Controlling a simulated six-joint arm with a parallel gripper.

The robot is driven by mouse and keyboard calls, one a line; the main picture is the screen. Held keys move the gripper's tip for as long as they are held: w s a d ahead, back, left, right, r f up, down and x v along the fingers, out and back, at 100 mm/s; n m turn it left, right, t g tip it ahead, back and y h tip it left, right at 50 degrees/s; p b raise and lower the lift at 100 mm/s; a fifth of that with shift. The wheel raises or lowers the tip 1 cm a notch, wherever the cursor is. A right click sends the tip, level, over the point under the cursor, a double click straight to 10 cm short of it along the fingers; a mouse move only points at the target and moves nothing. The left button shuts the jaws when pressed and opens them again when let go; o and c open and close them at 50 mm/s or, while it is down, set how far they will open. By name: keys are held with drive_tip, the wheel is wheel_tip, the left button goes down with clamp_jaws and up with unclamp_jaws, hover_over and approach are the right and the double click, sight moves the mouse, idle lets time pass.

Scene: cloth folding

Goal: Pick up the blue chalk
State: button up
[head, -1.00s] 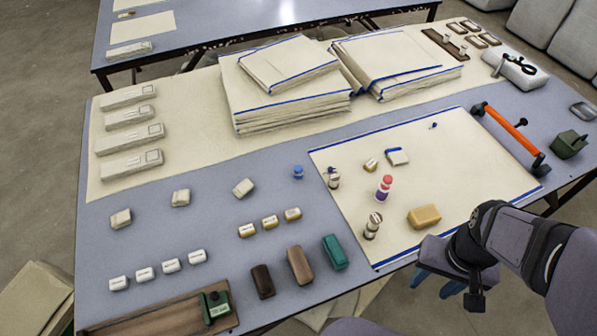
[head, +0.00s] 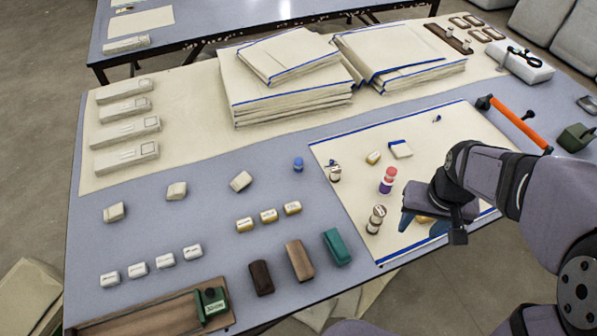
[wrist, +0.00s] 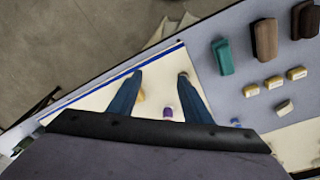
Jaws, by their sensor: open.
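A small blue cylinder (head: 298,164) stands on the grey table just left of the cream cloth. A white block with a blue top (head: 400,149) lies on the cloth; I cannot tell which of these is the blue chalk. The wrist view shows a small blue spot (wrist: 235,122) right of the fingers, probably the cylinder. My gripper (head: 422,226) is open and empty, above the cloth's near part, partly hiding a tan block (head: 424,219). In the wrist view my gripper (wrist: 160,78) shows two blue fingers spread apart.
A red-and-purple bottle (head: 388,181) and a dark-and-cream spool (head: 376,219) stand on the cloth (head: 345,225) left of my gripper. A green block (head: 336,247) lies near the front edge. Stacked fabric (head: 290,85) fills the back. Bare table lies around the blue cylinder.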

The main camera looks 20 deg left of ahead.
drive_tip(key=shift+n+t+y, duration=0.3)
drive_tip(key=shift+n+t, duration=0.3)
drive_tip(key=shift+n, duration=0.2)
drive_tip(key=w+a+f+b, duration=0.1)
drive_tip(key=w+a, duration=0.1)
drive_tip(key=w+a+f+b, duration=0.1)
drive_tip(key=w+a, duration=0.2)
drive_tip(key=w+a+f+b, duration=0.2)
drive_tip(key=w+a, duration=0.1)
drive_tip(key=shift+a, duration=0.15)
drive_tip(key=w+a+f+n+t+b, duration=0.15)
drive_tip(key=w+a+b, duration=0.3)
drive_tip(key=a, duration=0.45)
drive_tip(key=n+y+b, duration=0.2)
drive_tip(key=y+b, duration=0.1)
drive_tip(key=b, duration=0.1)
hover_over(298, 161)
drive_tip(key=s+d, duration=0.2)
wheel_tip(298, 161, down, 4)
drive_tip(key=shift+t, duration=0.35)
drive_tip(key=shift+s+x, duration=0.2)
drive_tip(key=shift+x, duration=3.2)
drive_tip(key=shift+f, duration=0.15)
clamp_jaws()
